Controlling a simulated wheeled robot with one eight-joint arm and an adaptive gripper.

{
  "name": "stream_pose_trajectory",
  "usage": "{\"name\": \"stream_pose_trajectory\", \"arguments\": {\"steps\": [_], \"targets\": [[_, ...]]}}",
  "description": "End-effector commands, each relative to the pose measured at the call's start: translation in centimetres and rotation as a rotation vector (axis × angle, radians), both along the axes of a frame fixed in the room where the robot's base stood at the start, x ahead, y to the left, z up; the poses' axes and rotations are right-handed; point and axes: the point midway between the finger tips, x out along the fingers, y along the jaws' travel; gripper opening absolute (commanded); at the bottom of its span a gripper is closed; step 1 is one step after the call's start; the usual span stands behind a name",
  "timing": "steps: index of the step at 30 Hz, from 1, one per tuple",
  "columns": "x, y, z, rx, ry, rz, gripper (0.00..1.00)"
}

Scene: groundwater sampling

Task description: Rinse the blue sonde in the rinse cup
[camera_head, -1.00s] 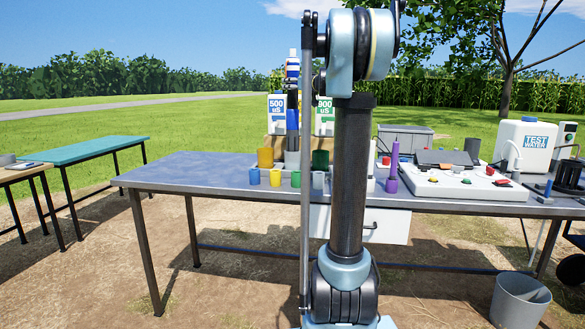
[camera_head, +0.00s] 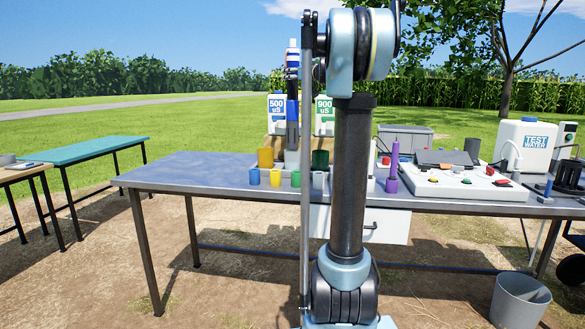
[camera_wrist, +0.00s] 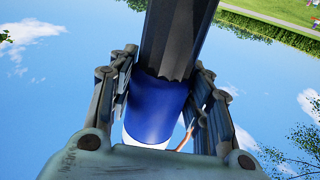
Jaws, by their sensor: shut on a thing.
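The blue sonde (camera_head: 292,110) stands upright above the middle of the table, with a blue band and a dark grey tube below it. In the wrist view its blue part (camera_wrist: 158,108) sits between the fingers of my gripper (camera_wrist: 165,70), which is shut on it. The dark tube runs on beyond the fingers. In the head view my gripper (camera_head: 292,88) is small and dark at the sonde's upper end. A pale grey cup (camera_head: 291,159), seemingly the rinse cup, stands directly below the tube. I cannot tell whether the tube's lower tip is inside it.
A yellow cup (camera_head: 265,157) and a green cup (camera_head: 320,159) flank the grey one. Several small coloured cups stand in front. Boxes labelled 500 (camera_head: 277,106) and 900 (camera_head: 325,106) stand behind. A purple sonde (camera_head: 394,160) stands right. The table's left side (camera_head: 190,170) is clear.

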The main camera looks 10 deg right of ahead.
Motion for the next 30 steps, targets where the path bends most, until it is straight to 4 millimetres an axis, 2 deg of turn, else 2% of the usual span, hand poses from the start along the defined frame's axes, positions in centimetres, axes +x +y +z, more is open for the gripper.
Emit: {"name": "stream_pose_trajectory", "arguments": {"steps": [15, 30], "targets": [[0.0, 0.0, 2.1, 0.001, 0.0, 0.0, 0.0], [0.0, 0.0, 2.4, 0.001, 0.0, 0.0, 0.0]]}}
